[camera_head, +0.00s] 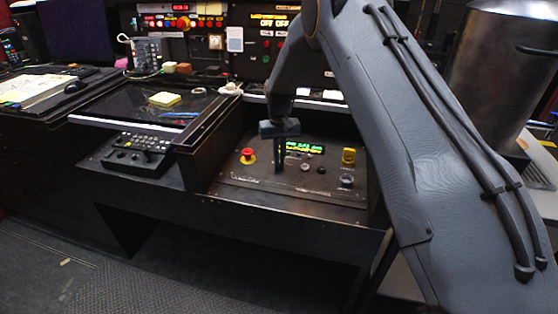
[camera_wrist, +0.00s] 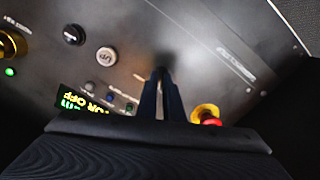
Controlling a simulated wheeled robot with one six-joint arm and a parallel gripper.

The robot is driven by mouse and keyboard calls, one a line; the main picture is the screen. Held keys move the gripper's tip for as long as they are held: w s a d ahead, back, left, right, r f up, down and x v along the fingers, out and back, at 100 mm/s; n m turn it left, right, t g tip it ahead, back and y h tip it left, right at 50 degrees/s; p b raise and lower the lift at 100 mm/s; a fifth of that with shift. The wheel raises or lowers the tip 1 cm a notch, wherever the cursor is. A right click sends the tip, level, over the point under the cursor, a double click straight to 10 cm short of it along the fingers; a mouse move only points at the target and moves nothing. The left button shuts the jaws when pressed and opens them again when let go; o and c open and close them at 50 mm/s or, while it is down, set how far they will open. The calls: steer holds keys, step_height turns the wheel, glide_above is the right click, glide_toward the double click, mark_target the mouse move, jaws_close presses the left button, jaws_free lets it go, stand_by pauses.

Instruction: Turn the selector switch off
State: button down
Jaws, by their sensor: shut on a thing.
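My gripper (camera_head: 279,171) reaches down to the sloped control panel (camera_head: 235,181), left of its middle. In the wrist view my gripper (camera_wrist: 164,74) has its two dark fingers close together, with the tips at the panel face. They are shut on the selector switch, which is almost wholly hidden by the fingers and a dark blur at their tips. Which way the switch points cannot be seen. A lit display (camera_head: 305,147) shows green and yellow text. In the wrist view the display (camera_wrist: 85,103) is upside down, partly covered, and its yellow text ends in "OFF".
A red mushroom button on a yellow base (camera_head: 248,156) is close left of my gripper. A black keypad console (camera_head: 140,148) stands further left.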

steer(key=shift+n+b, duration=0.55)
steer(key=shift+n, duration=1.25)
steer(key=c, duration=1.9)
jaws_free()
step_height(320, 180, up, 8)
steer(key=shift+f+b, duration=0.1)
steer(key=shift+b, duration=0.5)
